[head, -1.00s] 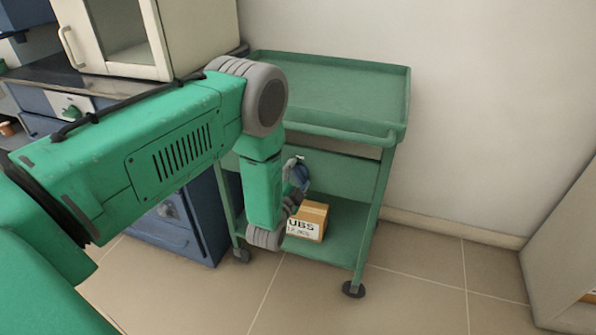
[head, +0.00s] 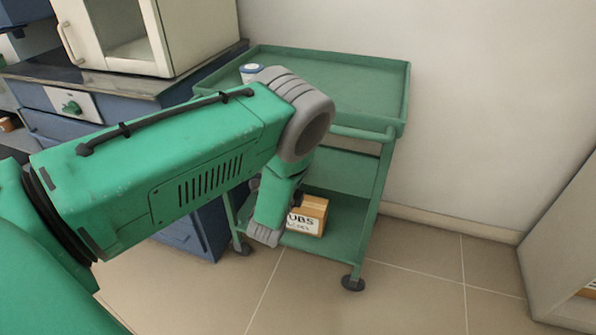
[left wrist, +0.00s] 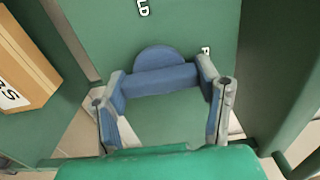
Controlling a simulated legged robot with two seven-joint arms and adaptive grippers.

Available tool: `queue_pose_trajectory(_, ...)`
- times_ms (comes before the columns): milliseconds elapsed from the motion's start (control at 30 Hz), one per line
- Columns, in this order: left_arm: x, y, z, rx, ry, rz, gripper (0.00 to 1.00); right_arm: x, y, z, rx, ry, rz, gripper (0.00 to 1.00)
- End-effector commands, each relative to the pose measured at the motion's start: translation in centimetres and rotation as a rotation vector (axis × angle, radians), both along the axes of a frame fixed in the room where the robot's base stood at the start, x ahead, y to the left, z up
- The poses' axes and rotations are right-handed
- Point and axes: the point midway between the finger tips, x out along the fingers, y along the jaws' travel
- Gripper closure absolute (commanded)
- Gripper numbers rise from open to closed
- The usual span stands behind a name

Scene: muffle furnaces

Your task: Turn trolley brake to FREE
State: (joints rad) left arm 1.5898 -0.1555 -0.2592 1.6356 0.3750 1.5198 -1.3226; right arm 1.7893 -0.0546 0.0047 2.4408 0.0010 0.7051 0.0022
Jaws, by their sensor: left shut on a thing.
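The green trolley (head: 335,95) stands against the wall. In the left wrist view, its blue brake handle (left wrist: 160,82) sits on a green panel (left wrist: 215,22), with a rounded blue piece above its bar. White letters "LD" show at the top of the panel, and part of an "F" shows beside the right finger. My left gripper (left wrist: 162,85) is shut on the handle, one finger at each end of the bar. The bar lies nearly level in that view, slightly tilted. My right gripper is out of view.
A cardboard box (head: 308,215) sits on the trolley's lower shelf, close to my left wrist. A blue and white item (head: 250,72) stands on the top tray. A bench with a white cabinet (head: 110,35) is at left. Tiled floor (head: 420,285) is clear at right.

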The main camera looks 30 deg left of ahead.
Motion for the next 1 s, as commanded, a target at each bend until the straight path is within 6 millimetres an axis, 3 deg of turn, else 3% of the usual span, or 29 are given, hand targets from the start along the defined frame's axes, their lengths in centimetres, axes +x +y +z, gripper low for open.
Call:
queue_pose_trajectory(333,-0.3,-0.1,-0.5,0.002,0.015,-0.001,0.71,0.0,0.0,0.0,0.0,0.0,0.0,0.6)
queue_pose_trajectory(367,-0.3,-0.1,-0.6,0.002,0.015,-0.001,0.36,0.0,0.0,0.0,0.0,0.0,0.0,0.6)
queue_pose_trajectory(400,-0.3,-0.1,-0.5,0.002,0.015,-0.001,0.21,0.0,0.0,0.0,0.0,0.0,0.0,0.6)
queue_pose_trajectory(767,-0.7,-0.2,-0.2,0.001,0.008,-0.001,0.21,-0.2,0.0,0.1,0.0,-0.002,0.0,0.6)
queue_pose_trajectory(1000,-4.7,-1.2,-0.3,0.002,0.012,-0.002,0.21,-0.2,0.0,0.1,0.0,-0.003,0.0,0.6)
